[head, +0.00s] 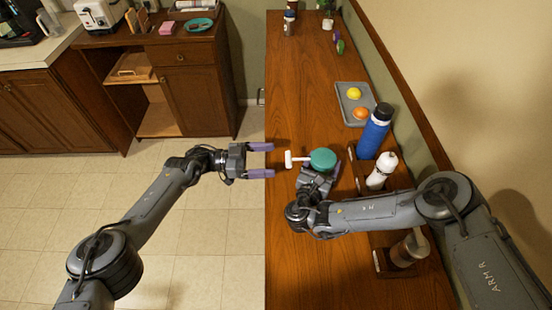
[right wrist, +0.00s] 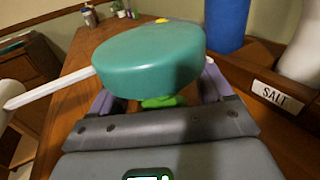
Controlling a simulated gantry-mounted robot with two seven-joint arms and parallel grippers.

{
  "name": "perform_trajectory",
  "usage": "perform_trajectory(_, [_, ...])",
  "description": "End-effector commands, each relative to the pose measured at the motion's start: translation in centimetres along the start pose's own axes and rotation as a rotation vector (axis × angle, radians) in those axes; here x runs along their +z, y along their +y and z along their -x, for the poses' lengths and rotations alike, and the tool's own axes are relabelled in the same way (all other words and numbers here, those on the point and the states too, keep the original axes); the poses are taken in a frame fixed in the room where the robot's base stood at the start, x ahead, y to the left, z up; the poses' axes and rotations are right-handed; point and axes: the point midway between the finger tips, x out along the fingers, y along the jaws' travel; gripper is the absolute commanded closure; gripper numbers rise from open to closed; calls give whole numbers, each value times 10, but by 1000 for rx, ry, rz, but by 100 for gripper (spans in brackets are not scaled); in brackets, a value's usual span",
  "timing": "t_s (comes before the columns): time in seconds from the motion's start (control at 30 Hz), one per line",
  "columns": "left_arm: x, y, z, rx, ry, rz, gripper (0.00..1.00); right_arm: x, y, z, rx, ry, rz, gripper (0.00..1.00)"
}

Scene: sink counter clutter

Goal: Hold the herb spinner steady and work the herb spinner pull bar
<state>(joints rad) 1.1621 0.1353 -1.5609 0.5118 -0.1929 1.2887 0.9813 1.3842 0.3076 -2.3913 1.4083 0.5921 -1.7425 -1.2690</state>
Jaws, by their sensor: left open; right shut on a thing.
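The herb spinner (head: 323,159) is a round teal-lidded item on the wooden counter; in the right wrist view its teal lid (right wrist: 148,58) fills the middle, with a bit of green below. Its white pull bar (head: 289,160) sticks out to the left on a white rod and also shows in the right wrist view (right wrist: 18,101). My right gripper (head: 327,177) is shut on the herb spinner below the lid; the lid partly hides its fingers. My left gripper (head: 268,160) is open and empty, just left of the pull bar at the counter's left edge, apart from it.
A blue bottle (head: 374,133), a white bottle (head: 382,170) and a wooden rack stand close on the right. A grey tray (head: 343,108) holds a yellow and an orange fruit. A jar (head: 408,250) stands near the front right. The far middle counter is clear.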

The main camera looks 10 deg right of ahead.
Motion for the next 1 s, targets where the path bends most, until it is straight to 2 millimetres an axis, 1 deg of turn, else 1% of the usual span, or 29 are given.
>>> perform_trajectory(0.03, [0,0,11,-2,0,-1,13,0,0,0,1,0,0,58])
perform_trajectory(0.2, [0,-1,41,-2,-1,0,13,0,0,0,1,0,0,58])
perform_trajectory(0.3, [0,0,56,-1,0,-1,13,0,0,0,1,0,0,58])
perform_trajectory(0.43, [0,0,70,-1,0,-1,13,0,0,0,1,0,0,58])
perform_trajectory(0.63, [0,0,79,0,1,-1,13,0,0,0,1,0,0,58])
perform_trajectory(1.0, [0,0,80,0,1,0,13,0,0,0,1,0,0,58])
